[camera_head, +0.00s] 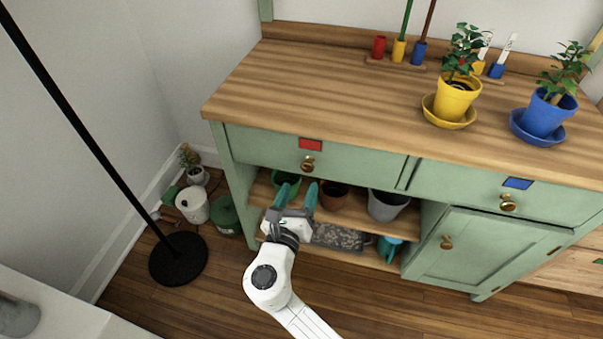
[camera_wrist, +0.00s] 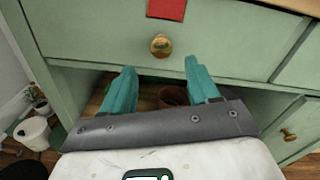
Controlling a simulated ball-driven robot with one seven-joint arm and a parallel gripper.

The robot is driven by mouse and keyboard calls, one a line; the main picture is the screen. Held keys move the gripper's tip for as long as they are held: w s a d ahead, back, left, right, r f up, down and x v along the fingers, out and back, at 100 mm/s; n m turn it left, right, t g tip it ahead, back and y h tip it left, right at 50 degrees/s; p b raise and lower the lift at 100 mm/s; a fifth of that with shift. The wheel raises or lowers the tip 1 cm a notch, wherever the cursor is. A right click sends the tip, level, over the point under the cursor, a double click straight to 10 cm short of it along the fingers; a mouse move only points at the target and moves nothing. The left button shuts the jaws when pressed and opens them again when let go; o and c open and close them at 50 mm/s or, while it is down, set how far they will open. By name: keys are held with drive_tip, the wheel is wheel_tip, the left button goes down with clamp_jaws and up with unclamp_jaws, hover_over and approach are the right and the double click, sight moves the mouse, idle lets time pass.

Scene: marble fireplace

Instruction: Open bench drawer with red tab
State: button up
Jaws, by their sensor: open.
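The bench drawer with the red tab (camera_head: 311,144) is shut, at the left of the green bench front. Its round brass knob (camera_head: 307,164) sits just below the tab. In the wrist view the knob (camera_wrist: 161,45) and red tab (camera_wrist: 166,9) are straight ahead of the fingers. My gripper (camera_head: 297,190) is open and empty, its teal fingers pointing toward the drawer, a little below the knob. In the wrist view my gripper (camera_wrist: 158,80) has its fingers spread to either side of the knob's line, not touching it.
Open shelves below the drawer hold several pots, including a grey one (camera_head: 388,204). A drawer with a blue tab (camera_head: 517,183) and a cabinet door (camera_head: 455,249) are at the right. Yellow (camera_head: 456,98) and blue (camera_head: 545,115) plant pots stand on top. A black lamp base (camera_head: 178,258) stands left.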

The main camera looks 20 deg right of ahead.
sight(307, 171)
drive_tip(key=b+x, duration=0.1)
drive_tip(key=x, duration=0.6)
drive_tip(key=shift+w+d, duration=0.15)
drive_tip(key=shift+d, duration=0.1)
clamp_jaws()
idle(0.3)
